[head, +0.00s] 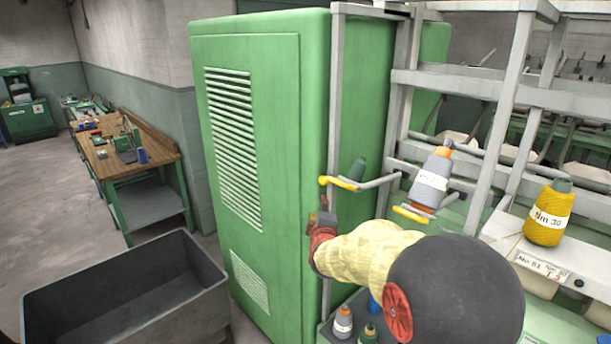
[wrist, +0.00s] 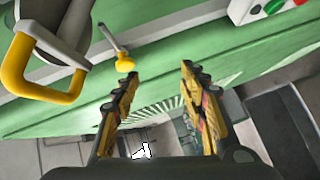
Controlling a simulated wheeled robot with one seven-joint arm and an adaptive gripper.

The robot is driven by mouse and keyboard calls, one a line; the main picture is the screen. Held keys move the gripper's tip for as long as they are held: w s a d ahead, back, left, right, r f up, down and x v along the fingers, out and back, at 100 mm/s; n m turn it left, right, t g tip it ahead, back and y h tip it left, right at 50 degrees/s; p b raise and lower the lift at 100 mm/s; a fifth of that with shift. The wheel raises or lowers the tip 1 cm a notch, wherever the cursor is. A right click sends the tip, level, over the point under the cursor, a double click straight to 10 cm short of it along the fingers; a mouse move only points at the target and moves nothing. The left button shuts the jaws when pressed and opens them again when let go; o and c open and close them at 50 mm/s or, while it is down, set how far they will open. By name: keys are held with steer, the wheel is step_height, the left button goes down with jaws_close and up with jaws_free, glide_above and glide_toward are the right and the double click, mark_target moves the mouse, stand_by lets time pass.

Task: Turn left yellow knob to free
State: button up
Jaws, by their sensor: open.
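A small yellow knob (wrist: 125,64) on a thin grey rod shows in the wrist view, just left of my left fingertip and apart from it. A larger yellow handle (wrist: 38,88) on a grey fitting is at the far left of that view. In the head view, a yellow-ended bar (head: 343,184) sticks out by the green cabinet's right edge, and another yellow piece (head: 410,214) lies right of it. I cannot tell which matches the small knob. My gripper (wrist: 160,79) is open and empty; in the head view it (head: 323,212) is below the left bar, its fingers hard to make out.
The green cabinet (head: 270,130) and grey frame (head: 400,120) stand close to my arm. Yarn cones, one grey (head: 431,180) and one yellow (head: 547,215), are at right. A dark bin (head: 120,295) is at lower left. A wooden bench (head: 125,150) stands behind.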

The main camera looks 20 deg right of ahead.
steer(key=n+t+h, duration=0.1)
steer(key=n+h, duration=0.1)
glide_toward(323, 182)
steer(key=shift+n, duration=0.4)
steer(key=shift+p+x, duration=0.5)
steer(key=shift+x, duration=3.8)
steer(key=shift+c, duration=0.7)
jaws_close()
